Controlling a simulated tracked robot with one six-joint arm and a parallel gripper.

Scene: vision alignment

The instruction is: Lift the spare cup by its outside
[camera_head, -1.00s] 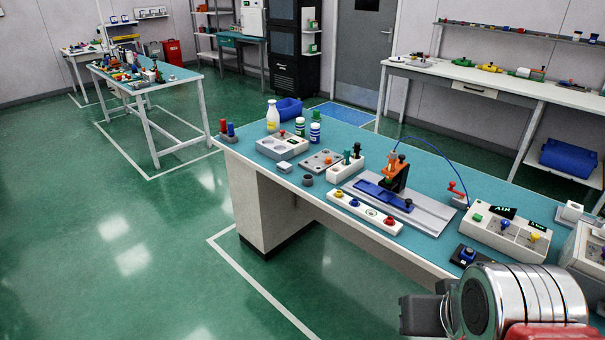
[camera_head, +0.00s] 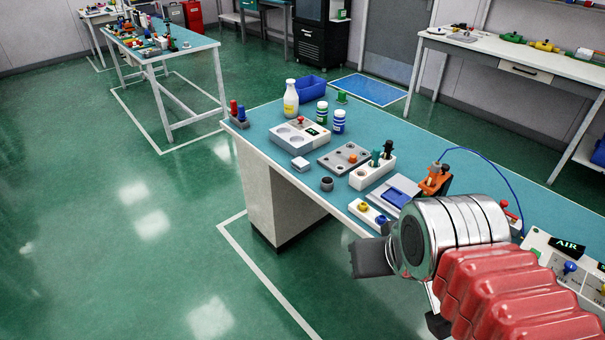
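A small dark grey cup (camera_head: 327,184), which looks like the spare cup, stands upright near the front edge of the blue-topped bench (camera_head: 262,116). Nothing is touching it. My gripper (camera_head: 373,258) shows only in part, as dark pieces beside the silver wrist of my arm. It is in front of the bench, below and to the right of the cup in the picture, apart from it. I cannot see its fingertips clearly or tell whether it is open. Nothing is seen held in it.
Near the cup are a white block (camera_head: 301,164), a grey plate with holes (camera_head: 344,158) and a white holder with green and black pegs (camera_head: 372,172). Bottles, a blue bin (camera_head: 311,88) and an orange clamp stand (camera_head: 434,180) are farther off. Green floor left of the bench is clear.

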